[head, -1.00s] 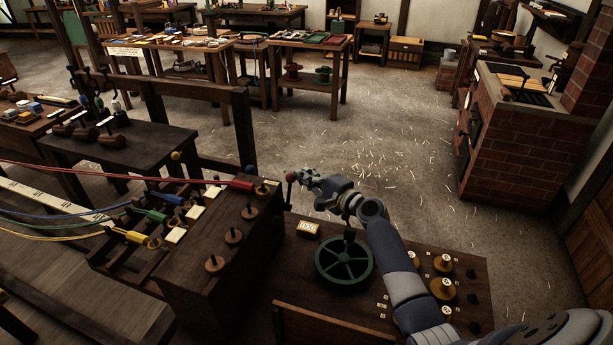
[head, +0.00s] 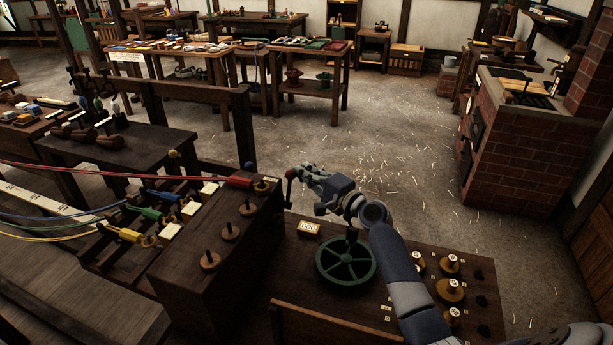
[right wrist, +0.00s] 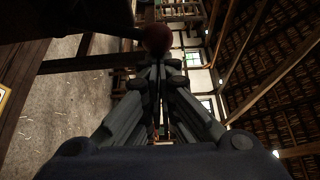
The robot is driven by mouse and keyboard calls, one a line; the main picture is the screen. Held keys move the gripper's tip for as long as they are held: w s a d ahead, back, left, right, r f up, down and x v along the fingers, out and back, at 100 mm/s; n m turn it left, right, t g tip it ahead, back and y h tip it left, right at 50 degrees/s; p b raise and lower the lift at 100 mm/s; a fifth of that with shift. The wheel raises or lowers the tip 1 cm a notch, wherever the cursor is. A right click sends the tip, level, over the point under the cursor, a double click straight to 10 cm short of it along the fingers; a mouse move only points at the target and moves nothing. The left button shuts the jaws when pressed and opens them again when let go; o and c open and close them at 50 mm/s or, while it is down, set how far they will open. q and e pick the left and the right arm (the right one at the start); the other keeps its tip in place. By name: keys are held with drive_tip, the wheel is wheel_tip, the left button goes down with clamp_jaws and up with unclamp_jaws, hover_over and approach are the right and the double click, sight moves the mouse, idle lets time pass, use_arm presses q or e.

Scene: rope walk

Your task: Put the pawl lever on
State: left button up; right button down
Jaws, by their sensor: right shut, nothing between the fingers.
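The pawl lever is a dark upright rod with a red ball knob (head: 291,173), at the far right end of the dark wooden box. My right gripper (head: 303,174) is shut and empty, with its fingertips right beside the knob. In the right wrist view the dark red knob (right wrist: 157,40) sits at the tips of the closed fingers (right wrist: 157,66); whether they touch it I cannot tell. The lever's foot is partly hidden in shadow. My left gripper is not in view.
Several brass weights (head: 450,290) stand on the right of the bench. Coloured strands (head: 130,178) run to the wooden box (head: 215,262) from the left.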

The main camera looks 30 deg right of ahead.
sight(294, 171)
drive_tip(key=s+a+n+b, duration=0.1)
drive_tip(key=b, duration=0.2)
drive_tip(key=s+a+n+t+b, duration=0.1)
drive_tip(key=n+b, duration=0.1)
drive_tip(key=b, duration=0.2)
drive_tip(key=shift+s+a+r+t+y+b, duration=0.15)
drive_tip(key=shift+a+r+t+y+b, duration=0.15)
drive_tip(key=shift+r, duration=0.1)
drive_tip(key=shift+s+a+r+p, duration=0.5)
drive_tip(key=shift+s+a+p, duration=0.15)
drive_tip(key=shift+s+a, duration=0.2)
